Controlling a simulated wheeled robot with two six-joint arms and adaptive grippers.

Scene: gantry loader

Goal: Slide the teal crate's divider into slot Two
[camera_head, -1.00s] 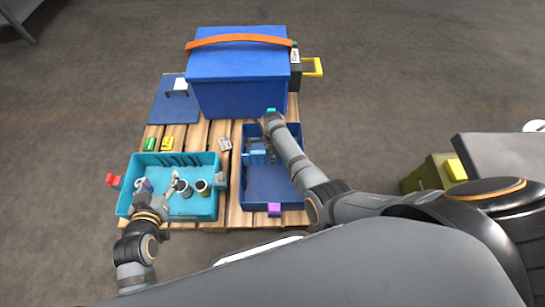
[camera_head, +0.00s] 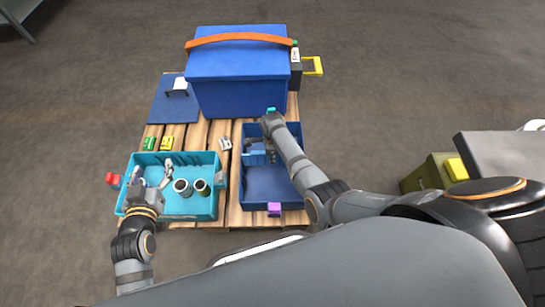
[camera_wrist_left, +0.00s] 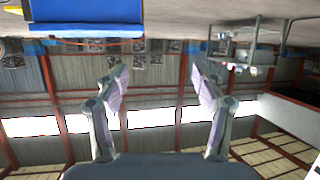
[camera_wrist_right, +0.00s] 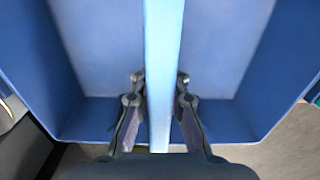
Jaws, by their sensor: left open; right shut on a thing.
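The teal crate (camera_head: 210,213) stands at the front left of the pallet, with slot ribs along its back inner wall. My left gripper (camera_head: 152,174) is over its left part, open. In the left wrist view my left gripper (camera_wrist_left: 158,85) has nothing between its fingers. My right gripper (camera_wrist_right: 158,115) is shut on a light blue divider (camera_wrist_right: 163,50) inside the blue crate (camera_head: 268,190). In the head view my right arm partly hides that gripper and divider. Slot numbers are not readable.
A big blue box (camera_head: 240,85) with an orange handle stands at the back. A purple tag (camera_head: 274,209) marks the blue crate's front.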

